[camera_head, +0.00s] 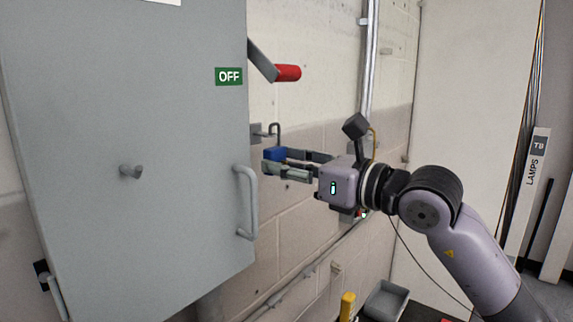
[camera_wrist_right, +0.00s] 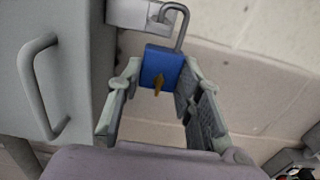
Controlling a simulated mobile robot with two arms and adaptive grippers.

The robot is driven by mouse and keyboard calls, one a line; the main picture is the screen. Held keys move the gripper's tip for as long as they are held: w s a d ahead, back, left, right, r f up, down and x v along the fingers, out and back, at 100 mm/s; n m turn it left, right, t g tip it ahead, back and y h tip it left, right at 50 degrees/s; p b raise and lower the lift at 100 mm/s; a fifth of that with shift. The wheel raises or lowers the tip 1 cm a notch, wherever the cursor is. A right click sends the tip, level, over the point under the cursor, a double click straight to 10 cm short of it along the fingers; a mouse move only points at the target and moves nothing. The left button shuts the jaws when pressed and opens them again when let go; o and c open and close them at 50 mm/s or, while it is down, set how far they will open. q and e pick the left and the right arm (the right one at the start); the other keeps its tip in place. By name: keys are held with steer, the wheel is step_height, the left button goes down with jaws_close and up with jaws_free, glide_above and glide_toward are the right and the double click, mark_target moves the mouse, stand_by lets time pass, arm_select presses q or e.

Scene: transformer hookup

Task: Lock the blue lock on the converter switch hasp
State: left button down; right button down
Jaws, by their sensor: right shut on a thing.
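The blue lock (camera_head: 274,154) is between the fingertips of my right gripper (camera_head: 274,161), which is shut on it. In the right wrist view the blue lock (camera_wrist_right: 161,67) sits upright between the fingers of the right gripper (camera_wrist_right: 160,84), with a brass-coloured key in its face. Its grey shackle (camera_wrist_right: 183,28) stands tall above the body, its long leg on the right. The shackle's short end is at the metal hasp tab (camera_wrist_right: 128,14); I cannot tell for certain whether it passes through the hole. The hasp (camera_head: 260,132) sticks out beside the cabinet edge. My left gripper is not in view.
The grey cabinet (camera_head: 120,230) with a door handle (camera_head: 247,202) stands close left of the gripper. A red-handled lever (camera_head: 287,73) is above, near the green OFF label (camera_head: 229,76). A grey bin (camera_head: 385,301) and a yellow item (camera_head: 347,306) are below.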

steer(key=shift+f+b, duration=0.3)
steer(key=shift+f, duration=0.05)
steer(key=c, duration=1.1)
jaws_free()
steer(key=shift+o, duration=0.2)
steer(key=shift+s+d, duration=0.1)
steer(key=b+v, duration=0.2)
steer(key=v, duration=0.2)
steer(key=shift+s+d, duration=0.2)
steer(key=shift+d, duration=0.15)
steer(key=shift+d, duration=0.1)
steer(key=v, duration=1.2)
